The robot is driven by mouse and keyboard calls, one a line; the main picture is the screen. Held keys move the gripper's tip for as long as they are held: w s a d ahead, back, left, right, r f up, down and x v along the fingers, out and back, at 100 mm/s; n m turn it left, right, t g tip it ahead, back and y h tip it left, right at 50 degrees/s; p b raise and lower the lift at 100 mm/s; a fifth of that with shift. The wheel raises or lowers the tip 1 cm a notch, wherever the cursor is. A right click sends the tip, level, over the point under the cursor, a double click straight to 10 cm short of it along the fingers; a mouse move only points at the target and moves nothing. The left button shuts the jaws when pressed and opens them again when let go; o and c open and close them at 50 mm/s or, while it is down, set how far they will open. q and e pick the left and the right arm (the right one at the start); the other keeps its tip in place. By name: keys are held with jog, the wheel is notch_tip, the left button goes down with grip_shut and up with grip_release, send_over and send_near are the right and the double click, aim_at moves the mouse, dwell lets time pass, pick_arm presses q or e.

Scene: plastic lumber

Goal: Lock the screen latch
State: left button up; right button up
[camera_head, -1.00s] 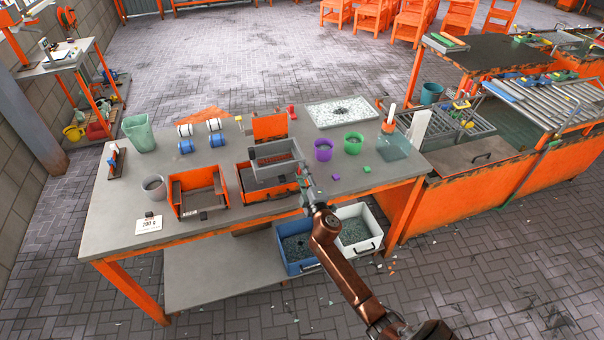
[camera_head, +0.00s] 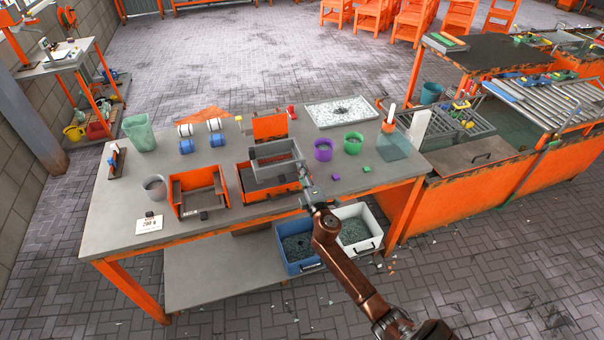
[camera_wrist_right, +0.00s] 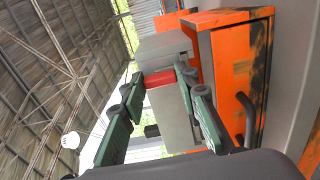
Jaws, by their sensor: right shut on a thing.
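A grey rectangular screen frame (camera_head: 275,160) sits on top of an orange box (camera_head: 262,192) near the middle of the table. My right gripper (camera_head: 304,188) is at the frame's front right corner. In the right wrist view its green-padded fingers (camera_wrist_right: 160,92) are on either side of a small red piece (camera_wrist_right: 159,78), which looks like the latch handle. A grey part (camera_wrist_right: 173,118) lies beside it, and the orange box shows at the right (camera_wrist_right: 236,62). The fingers partly hide the latch, so I cannot tell its exact position. My left gripper is out of view.
An open orange bin (camera_head: 198,193) stands left of the box. Purple (camera_head: 323,150) and green (camera_head: 353,143) cups and a tray of chips (camera_head: 341,112) are to the right. Blue (camera_head: 297,246) and white (camera_head: 358,229) bins sit below.

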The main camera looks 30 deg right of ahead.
jog(key=o, duration=1.1)
jog(key=shift+o, duration=0.2)
jog(key=shift+s, duration=0.1)
jog(key=v, duration=1.2)
jog(key=shift+f, duration=0.1)
